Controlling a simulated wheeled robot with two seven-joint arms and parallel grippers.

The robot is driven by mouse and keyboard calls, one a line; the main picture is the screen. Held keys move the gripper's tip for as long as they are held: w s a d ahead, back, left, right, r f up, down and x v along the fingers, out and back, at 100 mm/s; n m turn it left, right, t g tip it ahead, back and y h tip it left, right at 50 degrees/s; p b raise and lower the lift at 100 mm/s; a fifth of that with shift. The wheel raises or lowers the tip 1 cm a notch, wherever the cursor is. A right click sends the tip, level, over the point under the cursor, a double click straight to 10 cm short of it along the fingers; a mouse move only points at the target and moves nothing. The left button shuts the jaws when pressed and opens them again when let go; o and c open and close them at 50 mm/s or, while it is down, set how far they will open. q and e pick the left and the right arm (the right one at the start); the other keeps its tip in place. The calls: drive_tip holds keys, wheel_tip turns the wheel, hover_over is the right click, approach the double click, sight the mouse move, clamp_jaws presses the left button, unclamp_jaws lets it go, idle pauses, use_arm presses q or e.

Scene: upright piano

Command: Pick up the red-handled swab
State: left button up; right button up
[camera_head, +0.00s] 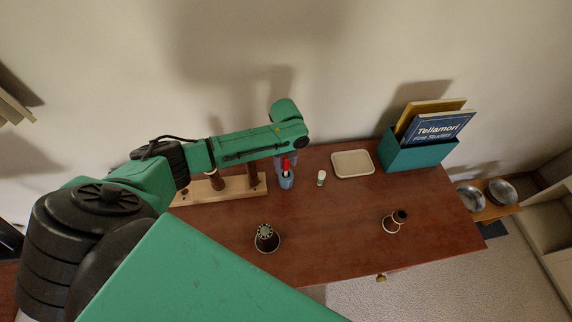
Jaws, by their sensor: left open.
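The red-handled swab (286,165) stands upright in a small blue-grey cup (286,181) near the back of the brown table, with its red handle showing at the top. The swab's lower end is hidden in the cup. My left gripper (285,162) hangs from the green arm directly over the cup, its fingers open around the red handle. The fingers are small and partly hidden by the wrist, so contact with the handle cannot be told. My right gripper is not in view.
A wooden rack (232,188) stands left of the cup. A small white-capped bottle (321,178), a cream tray (353,163) and a teal book box (420,155) are to the right. Dark round pieces (267,238) and (392,222) sit nearer the front. The table's middle is clear.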

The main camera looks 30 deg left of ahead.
use_arm(q)
drive_tip(key=shift+s+d+f, duration=0.1)
drive_tip(key=shift+f, duration=0.1)
drive_tip(key=shift+c, duration=0.5)
clamp_jaws()
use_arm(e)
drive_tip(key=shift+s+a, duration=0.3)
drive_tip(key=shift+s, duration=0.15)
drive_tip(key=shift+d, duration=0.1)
use_arm(q)
drive_tip(key=shift+r, duration=0.35)
wheel_tip(320, 180, up, 19)
drive_tip(key=b, duration=0.3)
drive_tip(key=shift+r, duration=0.15)
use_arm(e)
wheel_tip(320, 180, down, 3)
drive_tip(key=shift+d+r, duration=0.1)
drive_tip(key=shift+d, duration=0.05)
